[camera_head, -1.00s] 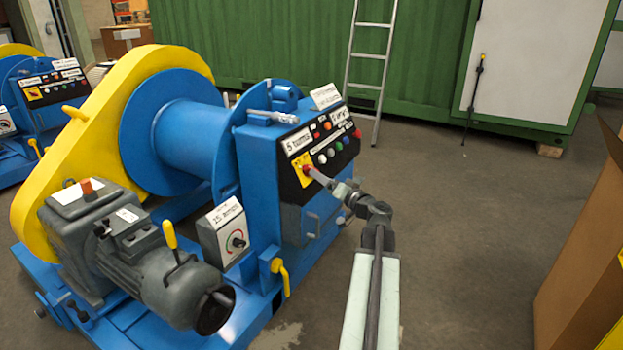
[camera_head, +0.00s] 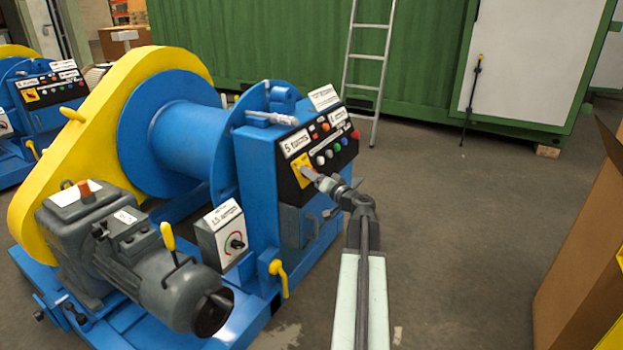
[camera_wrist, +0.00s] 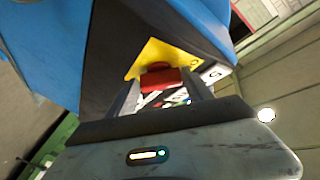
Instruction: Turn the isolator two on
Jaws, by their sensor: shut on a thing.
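The isolator's red handle (camera_wrist: 160,78) sits on a yellow plate (camera_wrist: 150,54) in the wrist view. The yellow plate (camera_head: 301,162) also shows on the black control panel of the near blue winch in the head view. My gripper (camera_head: 314,178) reaches the plate from the lower right and hides most of the handle there. In the wrist view my gripper (camera_wrist: 162,92) has a finger on each side of the handle and is shut on it. I cannot read a number marking this isolator.
Coloured buttons (camera_head: 330,155) and a "5 turns" label (camera_head: 296,143) sit close by on the panel. A grey knob box (camera_head: 222,236) stands lower left. Another blue winch (camera_head: 40,105) is at the far left. A cardboard box (camera_head: 585,255) is at the right; the floor between is clear.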

